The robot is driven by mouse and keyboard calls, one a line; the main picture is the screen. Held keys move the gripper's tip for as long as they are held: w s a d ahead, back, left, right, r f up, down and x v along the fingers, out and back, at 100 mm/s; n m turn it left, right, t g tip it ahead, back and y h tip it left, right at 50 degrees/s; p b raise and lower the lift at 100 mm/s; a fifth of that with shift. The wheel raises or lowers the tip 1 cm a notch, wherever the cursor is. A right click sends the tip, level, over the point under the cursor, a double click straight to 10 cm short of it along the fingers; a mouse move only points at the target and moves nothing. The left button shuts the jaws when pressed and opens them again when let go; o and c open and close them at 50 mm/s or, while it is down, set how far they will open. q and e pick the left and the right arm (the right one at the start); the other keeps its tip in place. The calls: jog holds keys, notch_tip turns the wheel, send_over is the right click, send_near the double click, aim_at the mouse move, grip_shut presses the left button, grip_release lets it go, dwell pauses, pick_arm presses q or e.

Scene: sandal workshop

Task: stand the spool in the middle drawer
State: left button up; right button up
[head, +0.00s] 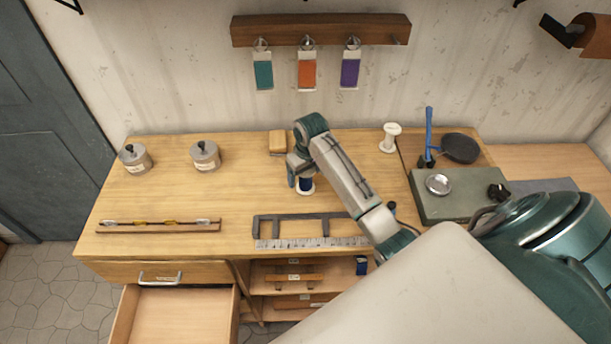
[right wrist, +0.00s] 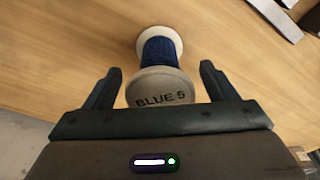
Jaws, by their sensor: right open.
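A spool of dark blue thread (head: 306,186) stands upright on the bench, partly hidden by my right gripper (head: 301,172). In the right wrist view the spool (right wrist: 160,52) shows its pale end, marked "BLUE" and one more character. My right gripper (right wrist: 162,72) is open, its fingers on either side of the spool's near end, with gaps showing. A drawer (head: 176,314) under the left of the bench is pulled out and its visible floor is bare. The drawer above it (head: 160,272) is shut. My left gripper is out of view.
A white spool (head: 390,137) stands further back right. A metal ruler (head: 312,243) and a grey frame (head: 265,226) lie near the front edge. Two lidded tins (head: 205,157) and a tool rack (head: 158,226) are on the left. Open shelves (head: 262,286) sit beside the drawers.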

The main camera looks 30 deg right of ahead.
jog(key=c, duration=1.1)
jog(key=shift+r, duration=0.1)
jog(key=shift+c, duration=0.2)
